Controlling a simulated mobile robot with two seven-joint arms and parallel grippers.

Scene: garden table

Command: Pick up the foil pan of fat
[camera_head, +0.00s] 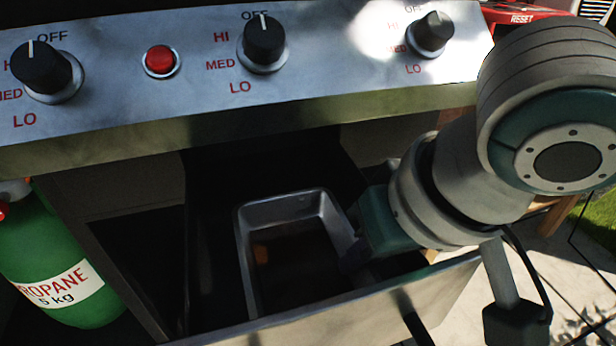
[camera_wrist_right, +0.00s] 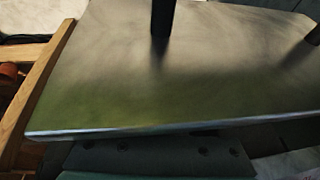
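The foil pan (camera_head: 283,208) is a silvery rectangular pan in the open drawer under the grill's control panel. Dark fat fills its bottom, with a small orange patch on the left. My right gripper (camera_head: 362,250) reaches down at the pan's right side, its teal body overlapping the right wall in the head view. Its fingertips are hidden, so I cannot tell whether it touches the pan or is open. The right wrist view shows the metal drawer front (camera_wrist_right: 190,80) and not the pan. My left gripper is out of view.
The control panel (camera_head: 350,70) with three knobs and a red button overhangs the drawer. The drawer front (camera_head: 440,290) stands in front of the pan, with a dark handle post (camera_wrist_right: 162,18). A green propane bottle (camera_head: 50,265) stands at left.

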